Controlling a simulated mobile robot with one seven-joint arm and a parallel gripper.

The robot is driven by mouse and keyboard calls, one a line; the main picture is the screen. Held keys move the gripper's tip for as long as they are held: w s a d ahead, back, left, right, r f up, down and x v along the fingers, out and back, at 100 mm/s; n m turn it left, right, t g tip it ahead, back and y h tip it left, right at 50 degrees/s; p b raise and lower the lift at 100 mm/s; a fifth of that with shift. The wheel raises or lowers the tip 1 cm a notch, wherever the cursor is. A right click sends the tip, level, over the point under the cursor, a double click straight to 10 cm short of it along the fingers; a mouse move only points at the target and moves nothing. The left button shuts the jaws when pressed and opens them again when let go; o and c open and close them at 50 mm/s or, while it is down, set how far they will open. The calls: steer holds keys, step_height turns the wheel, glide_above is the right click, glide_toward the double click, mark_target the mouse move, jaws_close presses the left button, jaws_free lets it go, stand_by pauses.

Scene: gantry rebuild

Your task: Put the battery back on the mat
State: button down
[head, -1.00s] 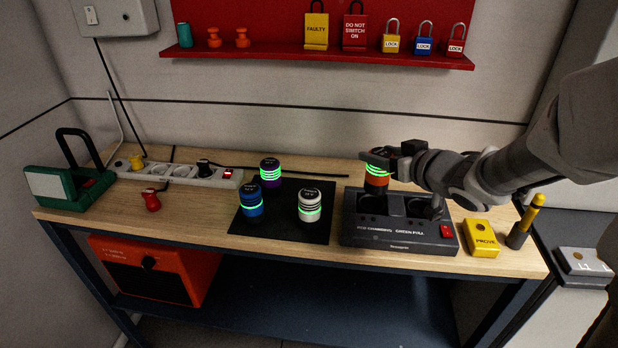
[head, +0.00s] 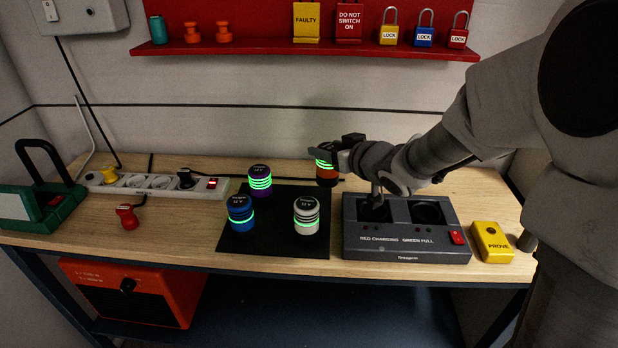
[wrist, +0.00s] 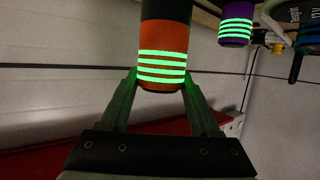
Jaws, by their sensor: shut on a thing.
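My gripper (head: 340,150) is shut on an orange and black battery (head: 326,174) with glowing green rings. It holds the battery upright above the back right corner of the black mat (head: 272,237). In the wrist view the orange battery (wrist: 162,48) sits between both fingers. On the mat stand a purple battery (head: 260,180) at the back, a blue battery (head: 240,213) at the front left and a white battery (head: 306,216) at the front right, all with green rings lit. The back right part of the mat is partly hidden by the held battery.
A dark charger (head: 405,240) with two empty-looking wells stands just right of the mat. A yellow PROVE box (head: 491,243) is right of it. A power strip (head: 150,183) and a red plug (head: 127,217) lie left of the mat. A red shelf (head: 300,47) with padlocks hangs above.

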steer(key=shift+w+a+f+b, duration=0.4)
steer(key=shift+a+f, duration=0.3)
steer(key=shift+f, duration=0.4)
steer(key=shift+w+a+f+b, duration=0.35)
steer(key=shift+a+f, duration=0.4)
steer(key=shift+f, duration=0.4)
steer(key=shift+w+a+f+b, duration=0.4)
steer(key=shift+a+f, duration=0.3)
steer(key=shift+f, duration=0.4)
steer(key=shift+s, duration=0.1)
steer(key=shift+f, duration=0.15)
steer(key=shift+c, duration=0.6)
jaws_free()
